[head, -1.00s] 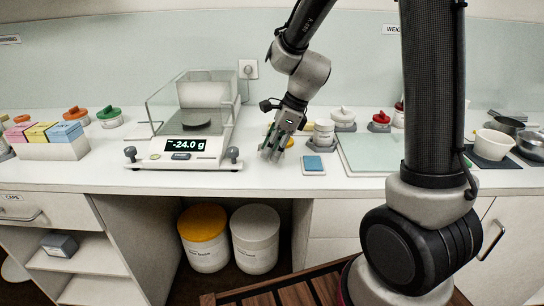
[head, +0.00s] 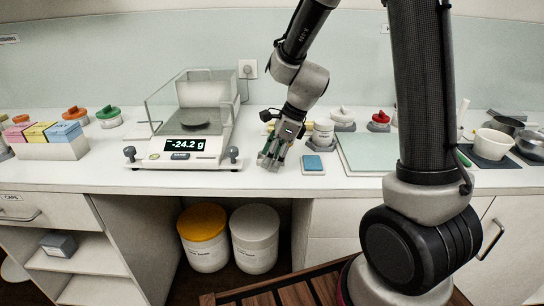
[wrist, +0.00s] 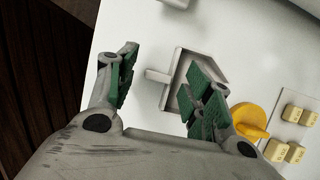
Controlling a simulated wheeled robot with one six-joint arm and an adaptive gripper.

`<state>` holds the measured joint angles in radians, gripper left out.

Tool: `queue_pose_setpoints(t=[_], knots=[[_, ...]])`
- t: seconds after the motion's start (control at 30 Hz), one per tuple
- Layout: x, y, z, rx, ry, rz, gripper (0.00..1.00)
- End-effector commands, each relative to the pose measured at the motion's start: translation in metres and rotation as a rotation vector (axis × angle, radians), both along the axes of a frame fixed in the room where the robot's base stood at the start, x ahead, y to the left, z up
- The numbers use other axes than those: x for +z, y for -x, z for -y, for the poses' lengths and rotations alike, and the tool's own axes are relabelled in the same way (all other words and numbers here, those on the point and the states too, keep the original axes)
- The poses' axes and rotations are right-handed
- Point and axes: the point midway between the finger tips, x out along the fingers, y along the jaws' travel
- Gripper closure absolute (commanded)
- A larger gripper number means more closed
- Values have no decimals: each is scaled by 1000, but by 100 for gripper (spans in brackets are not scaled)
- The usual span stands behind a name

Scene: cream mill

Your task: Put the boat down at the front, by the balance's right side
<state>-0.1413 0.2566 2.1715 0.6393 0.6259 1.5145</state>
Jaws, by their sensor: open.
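The boat (wrist: 192,75) is a pale, pointed shallow dish with a short tab, seen in the wrist view. It appears to lie on the white counter, with its tab between my fingers. My gripper (head: 270,163) is open, low over the counter at the front, just right of the balance (head: 210,157). In the wrist view my gripper (wrist: 165,90) has a finger on each side of the tab; the right finger covers part of the boat. I cannot make out the boat in the head view. The balance reads -24.2 g, and its round pan (head: 195,125) looks empty.
A yellow-topped thing (wrist: 252,120) is close to my right finger. A pale green mat (head: 370,152) lies farther right. The counter's front edge is near.

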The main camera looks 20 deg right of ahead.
Motion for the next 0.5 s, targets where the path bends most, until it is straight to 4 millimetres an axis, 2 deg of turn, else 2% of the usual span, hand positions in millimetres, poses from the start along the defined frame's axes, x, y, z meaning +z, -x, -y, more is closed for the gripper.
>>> queue_pose_setpoints(t=[0.17, 0.5], knots=[[21, 1, 8, -1, -2, 5, 49], [90, 11, 36, -1, 1, 5, 49]])
